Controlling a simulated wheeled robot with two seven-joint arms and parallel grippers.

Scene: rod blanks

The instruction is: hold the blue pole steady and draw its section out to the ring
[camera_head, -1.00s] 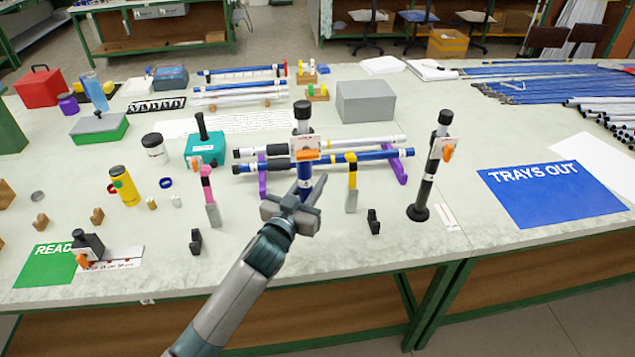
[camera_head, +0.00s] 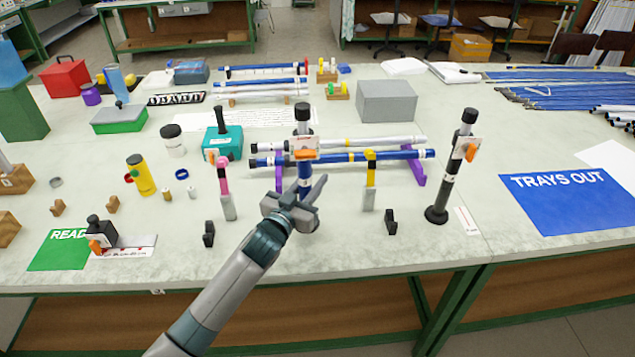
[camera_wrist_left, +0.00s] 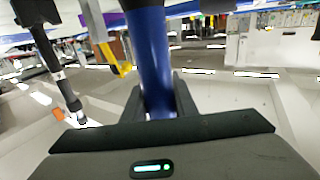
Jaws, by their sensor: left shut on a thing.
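The blue pole (camera_head: 304,174) stands upright near the middle of the head view. It has a black cap, a grey upper length, and a white-tagged clamp with an orange lever (camera_head: 305,155). My left gripper (camera_head: 304,196) is shut around its blue lower part, below the clamp. In the left wrist view the blue tube (camera_wrist_left: 151,60) rises between the two dark fingers (camera_wrist_left: 160,100), with a dark collar above. The pole's foot is hidden behind the gripper. I cannot make out a ring on the pole. My right gripper is out of view.
A black pole (camera_head: 451,180) stands on a round foot to the right. Pink-topped (camera_head: 226,190) and yellow-topped (camera_head: 370,180) posts flank the gripper. Rods lie on a purple rack (camera_head: 418,172) behind. A blue TRAYS OUT mat (camera_head: 570,210) lies right; the front edge between is mostly clear.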

